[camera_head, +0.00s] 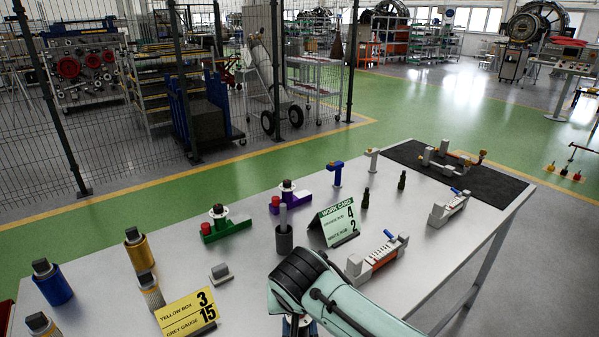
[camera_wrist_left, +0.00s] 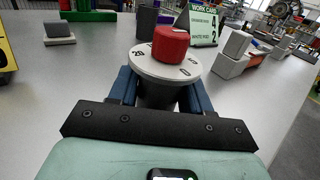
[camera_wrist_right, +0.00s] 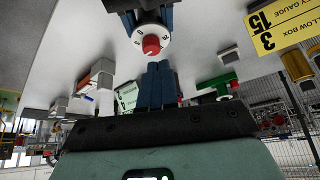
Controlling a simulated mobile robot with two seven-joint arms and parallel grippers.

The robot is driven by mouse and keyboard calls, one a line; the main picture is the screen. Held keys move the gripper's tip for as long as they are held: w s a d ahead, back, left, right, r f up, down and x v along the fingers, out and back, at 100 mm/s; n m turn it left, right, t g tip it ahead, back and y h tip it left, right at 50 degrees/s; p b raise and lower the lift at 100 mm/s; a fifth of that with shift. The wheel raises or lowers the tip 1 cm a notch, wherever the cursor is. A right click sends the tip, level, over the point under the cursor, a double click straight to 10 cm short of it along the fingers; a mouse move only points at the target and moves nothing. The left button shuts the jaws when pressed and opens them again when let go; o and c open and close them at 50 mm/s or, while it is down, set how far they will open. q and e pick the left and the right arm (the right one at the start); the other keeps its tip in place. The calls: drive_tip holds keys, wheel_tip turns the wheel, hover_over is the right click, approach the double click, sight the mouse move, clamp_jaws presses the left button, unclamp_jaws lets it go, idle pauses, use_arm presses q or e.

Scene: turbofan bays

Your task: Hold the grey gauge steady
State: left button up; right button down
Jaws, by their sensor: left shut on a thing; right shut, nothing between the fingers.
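The grey gauge has a dark round body (camera_wrist_left: 158,94), a pale marked dial (camera_wrist_left: 166,66) and a red knob (camera_wrist_left: 171,44) on top. In the left wrist view my left gripper (camera_wrist_left: 160,88) is shut around its body, one blue finger on each side. The dial faces up; its small marks are hard to read. In the right wrist view the red knob (camera_wrist_right: 151,45) and the dial are just ahead of my right gripper (camera_wrist_right: 158,66), which is shut and empty; I cannot tell whether its tips touch. In the head view my right arm hides the gauge.
A yellow card (camera_head: 187,314) reads yellow box 3, grey gauge 15. A green and white work card (camera_head: 337,222) stands mid-table. Blue and gold cylinders (camera_head: 138,249) stand at left. A grey and orange fixture (camera_head: 377,261) lies right. Bare tabletop (camera_head: 240,295) surrounds the small grey block (camera_head: 221,272).

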drive_tip(key=shift+f, duration=2.85)
drive_tip(key=shift+w+d, duration=0.1)
drive_tip(key=shift+d, duration=0.25)
drive_tip(key=shift+d, duration=0.75)
drive_tip(key=shift+w+d, duration=0.2)
drive_tip(key=shift+d, duration=0.05)
drive_tip(key=shift+s+r, duration=0.1)
